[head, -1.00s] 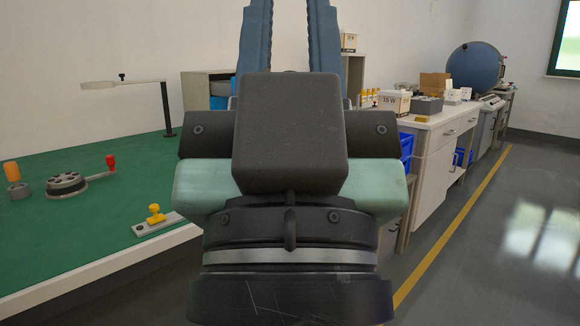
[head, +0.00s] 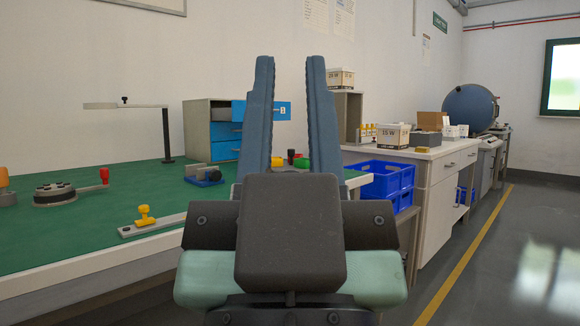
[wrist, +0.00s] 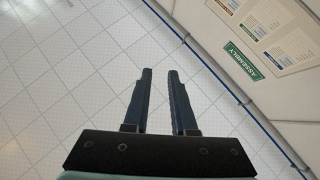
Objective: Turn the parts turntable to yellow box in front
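Small red, green and yellow pieces (head: 301,162) show between and beside my fingers at the far right of the green bench. They may be the boxes of the parts turntable, but my gripper hides most of that spot. I cannot tell which box faces front. My gripper (head: 290,62) points upward in front of the bench, its two blue fingers apart with nothing between them. In the wrist view, my gripper (wrist: 158,72) is also empty, with a gap between the fingers and ceiling tiles behind.
The green bench (head: 100,225) carries a round black fixture with a red-knobbed handle (head: 62,193), a yellow-knobbed slide (head: 145,216), a lamp stand (head: 167,135) and a blue drawer cabinet (head: 225,132). Blue crates (head: 384,180) and a white counter (head: 436,152) stand right. The floor at right is clear.

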